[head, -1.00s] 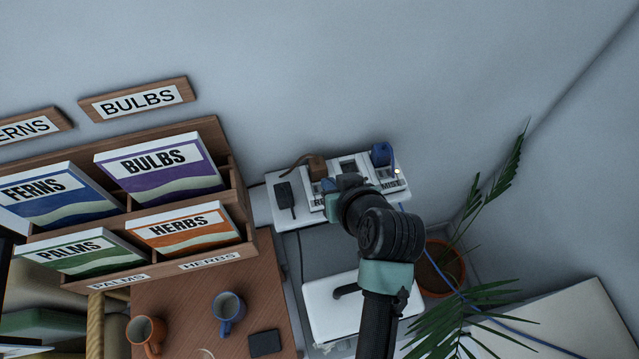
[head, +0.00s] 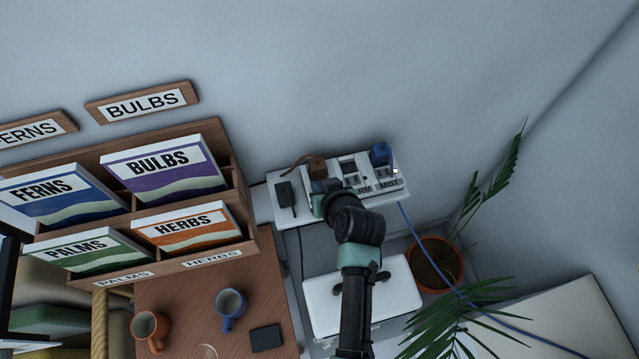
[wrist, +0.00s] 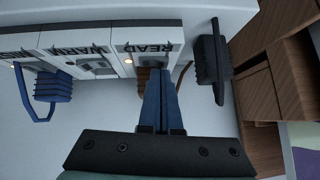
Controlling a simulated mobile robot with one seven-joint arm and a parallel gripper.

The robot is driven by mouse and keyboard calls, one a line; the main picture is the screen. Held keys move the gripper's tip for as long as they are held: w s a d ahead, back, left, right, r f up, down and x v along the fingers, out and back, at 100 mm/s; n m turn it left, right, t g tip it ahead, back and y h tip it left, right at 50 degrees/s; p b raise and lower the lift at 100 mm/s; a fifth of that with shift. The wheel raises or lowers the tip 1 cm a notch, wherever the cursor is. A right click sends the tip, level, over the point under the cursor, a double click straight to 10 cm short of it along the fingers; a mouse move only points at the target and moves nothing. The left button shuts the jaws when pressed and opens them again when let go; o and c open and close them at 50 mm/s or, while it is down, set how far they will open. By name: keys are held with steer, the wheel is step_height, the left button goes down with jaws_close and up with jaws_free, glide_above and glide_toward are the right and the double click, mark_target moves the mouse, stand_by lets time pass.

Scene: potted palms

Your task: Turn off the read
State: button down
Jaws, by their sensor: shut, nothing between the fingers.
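The white power strip (head: 286,214) lies against the wall, with sections labelled READ, WARM and MIST. The READ section (wrist: 148,47) shows in the wrist view, with a small lit lamp (wrist: 128,61) at its left. My gripper (wrist: 161,71) is shut and empty, its blue fingertips right at the READ section. They cover part of it and of the brown plug (wrist: 144,82); I cannot tell whether they touch its switch. In the head view my gripper (head: 322,203) hides the READ label, and the brown plug (head: 317,167) shows behind it.
The WARM section (wrist: 80,50) is beside READ, and a blue plug (wrist: 52,88) sits at MIST, whose lamp is lit. A black adapter (wrist: 212,62) is on READ's other side. A wooden rack (head: 240,215) stands left, a potted palm (head: 436,263) right.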

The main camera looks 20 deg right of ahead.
steer(key=shift+a+f+b, duration=0.2)
steer(key=shift+f+b, duration=0.35)
steer(key=shift+f, duration=0.05)
steer(key=shift+s+r, duration=0.1)
steer(key=shift+r, duration=0.2)
steer(key=shift+f, duration=0.1)
steer(key=shift+d, duration=0.95)
